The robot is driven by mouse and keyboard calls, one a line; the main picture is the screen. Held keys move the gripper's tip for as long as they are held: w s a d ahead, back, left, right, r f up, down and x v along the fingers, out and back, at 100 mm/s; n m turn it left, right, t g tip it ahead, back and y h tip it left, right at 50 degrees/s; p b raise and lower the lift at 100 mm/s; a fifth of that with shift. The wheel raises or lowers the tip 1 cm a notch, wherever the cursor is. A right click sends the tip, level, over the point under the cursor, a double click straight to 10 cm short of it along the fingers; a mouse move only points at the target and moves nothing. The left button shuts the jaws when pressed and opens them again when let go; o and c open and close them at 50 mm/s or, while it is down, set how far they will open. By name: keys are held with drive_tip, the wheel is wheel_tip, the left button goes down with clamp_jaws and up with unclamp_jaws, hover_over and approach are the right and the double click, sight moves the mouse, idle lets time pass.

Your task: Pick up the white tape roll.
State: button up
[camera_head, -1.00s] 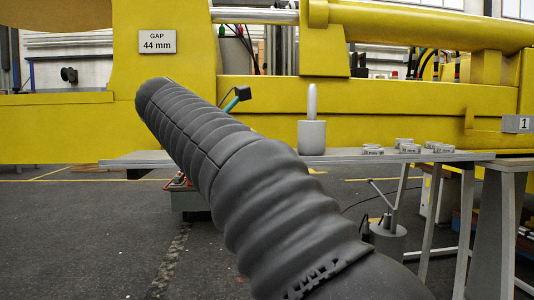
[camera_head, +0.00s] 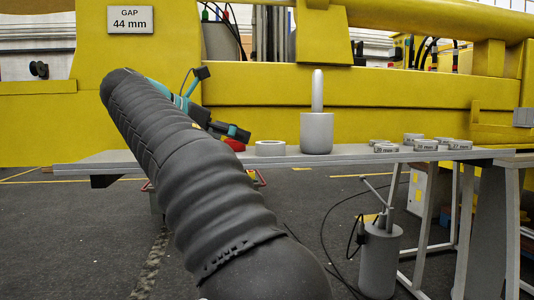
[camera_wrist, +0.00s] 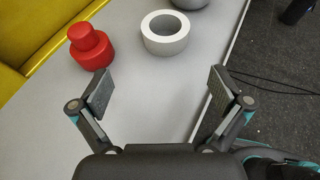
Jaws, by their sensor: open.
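The white tape roll (camera_head: 270,148) lies flat on the grey table, between a red object and a grey cylinder with an upright rod. It also shows in the wrist view (camera_wrist: 165,33), ahead of my gripper and between the lines of its two fingers. My gripper (camera_wrist: 157,92) is open and empty above the table, with the roll beyond its fingertips and not touched. In the head view my gripper (camera_head: 240,133) is partly hidden behind my arm, left of the roll.
A red stepped knob (camera_wrist: 91,45) stands left of the roll. The grey cylinder (camera_head: 317,132) stands close on its right. Several labelled grey rings (camera_head: 413,142) lie farther right. The yellow boom (camera_head: 270,105) runs behind the grey table (camera_head: 80,168). The table surface near my gripper is clear.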

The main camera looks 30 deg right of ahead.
sight(258, 146)
drive_tip(key=b+x, duration=0.1)
drive_tip(key=x, duration=0.5)
drive_tip(key=shift+s+r, duration=0.1)
drive_tip(key=shift+s, duration=0.05)
drive_tip(key=d, duration=0.1)
drive_tip(key=d+b, duration=0.1)
drive_tip(key=d, duration=0.2)
drive_tip(key=shift+f, duration=0.3)
drive_tip(key=shift+w+d+f, duration=0.15)
drive_tip(key=shift+w+d, duration=0.2)
drive_tip(key=shift+d, duration=0.2)
drive_tip(key=c, duration=1.3)
